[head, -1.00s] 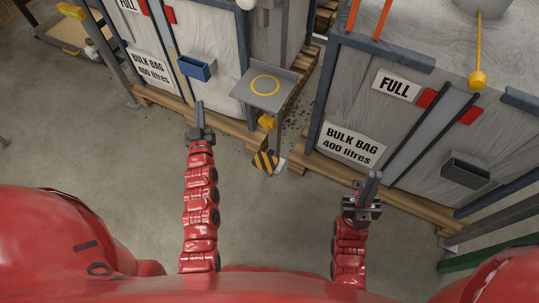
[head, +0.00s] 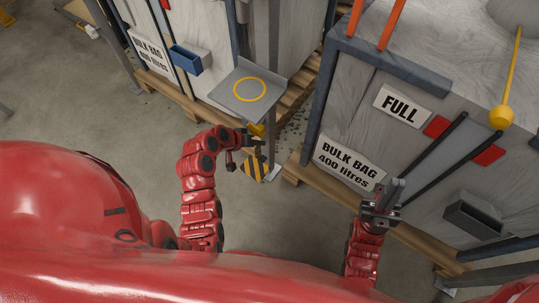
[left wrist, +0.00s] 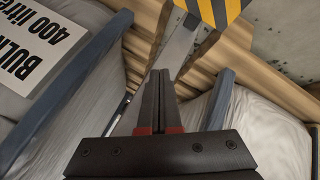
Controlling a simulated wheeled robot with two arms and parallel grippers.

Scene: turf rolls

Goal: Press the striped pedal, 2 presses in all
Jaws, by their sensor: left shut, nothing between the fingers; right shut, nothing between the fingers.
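The striped pedal (head: 255,168), yellow and black, stands low at the foot of a post below a grey shelf with a yellow ring. In the left wrist view its striped face (left wrist: 215,10) shows at the top edge, beyond the fingertips. My left gripper (head: 256,142) is shut and empty, just above the pedal in the head view; I cannot tell whether it touches. Its closed fingers (left wrist: 158,78) fill the middle of the left wrist view. My right gripper (head: 394,188) is shut and empty, in front of the right bulk bag and away from the pedal.
The grey shelf (head: 249,92) stands above the pedal. A bulk bag on a pallet (head: 325,187) is at the right, with a dark box (head: 472,216) on its front. Another bag with a blue box (head: 190,58) is at the left. Bare floor (head: 100,115) lies at the left.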

